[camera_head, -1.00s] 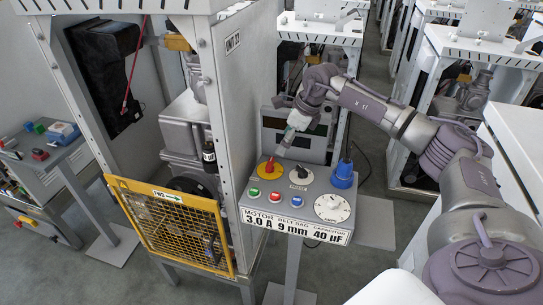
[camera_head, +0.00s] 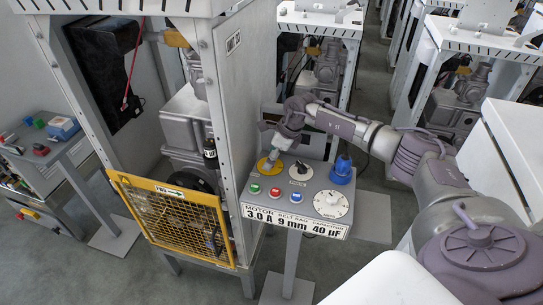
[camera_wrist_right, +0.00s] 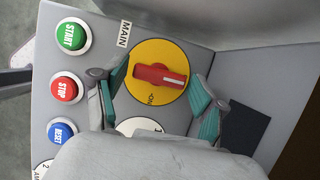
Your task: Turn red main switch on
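The red main switch (camera_wrist_right: 160,76) is a knob on a round yellow plate (camera_wrist_right: 172,48) marked MAIN, with an ON label (camera_wrist_right: 150,99) beside it. In the wrist view its long side lies across the picture. My right gripper (camera_wrist_right: 160,78) is open, with one teal-padded finger off each end of the knob; I cannot tell whether either touches it. In the head view the right gripper (camera_head: 272,153) is above the yellow plate (camera_head: 268,167) at the panel's back left corner and hides most of the knob. My left gripper is not in view.
The grey panel (camera_head: 315,183) also bears green, red and blue buttons (camera_head: 275,192), a black selector (camera_head: 299,169), a blue connector (camera_head: 342,168) and a white dial (camera_head: 330,203). A machine frame with a yellow mesh guard (camera_head: 175,220) stands left of it.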

